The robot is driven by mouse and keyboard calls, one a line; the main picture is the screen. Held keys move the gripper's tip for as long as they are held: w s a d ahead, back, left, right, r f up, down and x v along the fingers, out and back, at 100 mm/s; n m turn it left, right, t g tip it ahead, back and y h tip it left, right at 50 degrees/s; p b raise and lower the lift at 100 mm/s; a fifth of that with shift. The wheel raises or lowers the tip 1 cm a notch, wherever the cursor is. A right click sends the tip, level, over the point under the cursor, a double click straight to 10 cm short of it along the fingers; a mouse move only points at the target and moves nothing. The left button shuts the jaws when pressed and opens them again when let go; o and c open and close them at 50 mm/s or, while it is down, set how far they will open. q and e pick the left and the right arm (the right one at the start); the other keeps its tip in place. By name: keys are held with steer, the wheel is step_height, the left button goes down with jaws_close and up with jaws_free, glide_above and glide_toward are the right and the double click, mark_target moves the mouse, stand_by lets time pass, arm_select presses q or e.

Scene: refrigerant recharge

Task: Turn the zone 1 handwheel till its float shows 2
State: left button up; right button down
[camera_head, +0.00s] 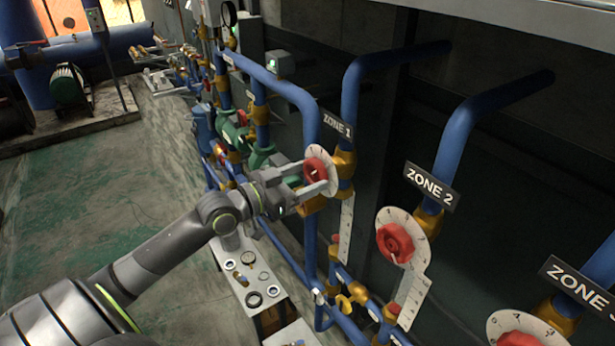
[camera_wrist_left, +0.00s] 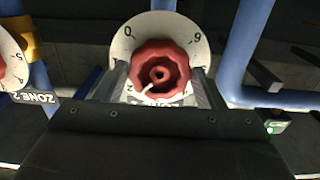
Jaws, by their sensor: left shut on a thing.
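The zone 1 handwheel (camera_head: 315,169) is red and sits on a white round dial under the ZONE 1 sign (camera_head: 337,125). My left gripper (camera_head: 312,179) is shut on this handwheel, a finger on each side of its rim. In the left wrist view the handwheel (camera_wrist_left: 160,70) fills the space between the fingers, with a white pointer mark at its lower left. The dial (camera_wrist_left: 122,45) shows 0 and 6 at its top; its lower part is partly hidden. The zone 1 float scale (camera_head: 346,232) is a white strip below the dial; its reading is too small to tell. My right gripper is not in view.
The red zone 2 handwheel (camera_head: 394,242) and its dial stand to the right, with another handwheel (camera_head: 519,338) at the lower right. Blue pipes (camera_head: 364,82) rise around them. A small bench (camera_head: 240,268) with round parts stands below my left arm. The green floor at left is clear.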

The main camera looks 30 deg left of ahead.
arm_select(q)
steer(key=shift+r+n, duration=0.1)
steer(key=shift+n, duration=0.2)
steer(key=shift+n+p, duration=0.3)
steer(key=shift+n+p, duration=0.35)
steer(key=shift+n, duration=0.15)
steer(key=shift+n, duration=0.7)
steer(key=shift+p, duration=0.3)
